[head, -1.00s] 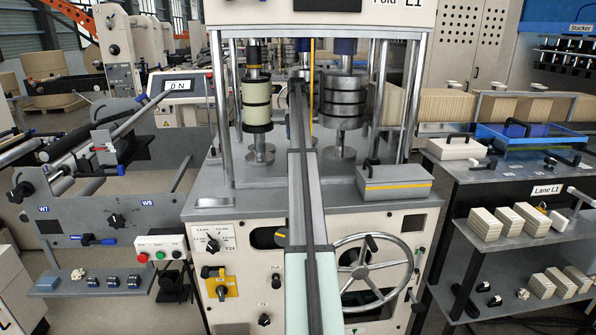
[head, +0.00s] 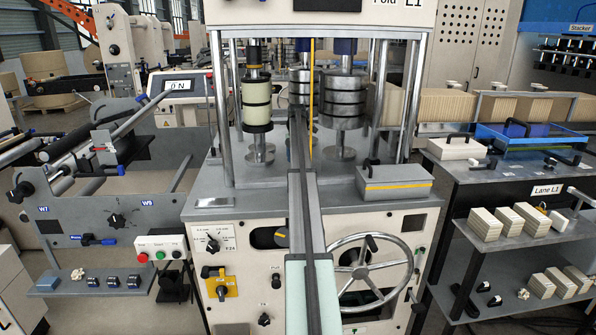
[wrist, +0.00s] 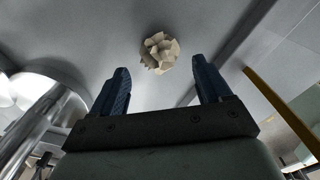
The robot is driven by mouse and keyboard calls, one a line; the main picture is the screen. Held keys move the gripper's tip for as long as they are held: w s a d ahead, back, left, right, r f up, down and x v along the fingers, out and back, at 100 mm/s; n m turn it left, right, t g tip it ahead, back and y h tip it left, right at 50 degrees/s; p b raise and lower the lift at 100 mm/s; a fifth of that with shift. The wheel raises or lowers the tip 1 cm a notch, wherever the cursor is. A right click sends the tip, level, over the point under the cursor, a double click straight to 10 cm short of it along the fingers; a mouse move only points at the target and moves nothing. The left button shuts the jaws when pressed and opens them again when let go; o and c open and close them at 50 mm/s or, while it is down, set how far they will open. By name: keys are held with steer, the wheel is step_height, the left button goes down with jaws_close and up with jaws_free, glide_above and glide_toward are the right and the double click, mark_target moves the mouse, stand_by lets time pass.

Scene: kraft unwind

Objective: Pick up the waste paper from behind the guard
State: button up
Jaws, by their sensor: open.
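The waste paper (wrist: 159,52) is a crumpled beige ball on a grey surface in the wrist view. It sits just past the fingertips, about midway between them. My gripper (wrist: 160,78) has two blue fingers spread apart with nothing between them; whether they are level with the paper cannot be told. In the head view my arm reaches into the machine between its posts. It hides this paper and the gripper's fingers. A thin yellow upright bar (head: 311,100) stands right beside my arm; it also shows at the right of the wrist view (wrist: 283,107).
A cream roller (head: 256,106) stands left of my arm and grey stacked rollers (head: 343,100) stand right. Chrome posts frame the opening. A bright metal cylinder (wrist: 55,120) is at the wrist view's left. Other crumpled papers lie on the left shelf (head: 78,273) and right shelf (head: 523,293).

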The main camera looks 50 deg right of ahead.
step_height(320, 180, down, 4)
steer(key=shift+r, duration=0.15)
steer(key=c, duration=1.1)
steer(key=shift+r, duration=0.15)
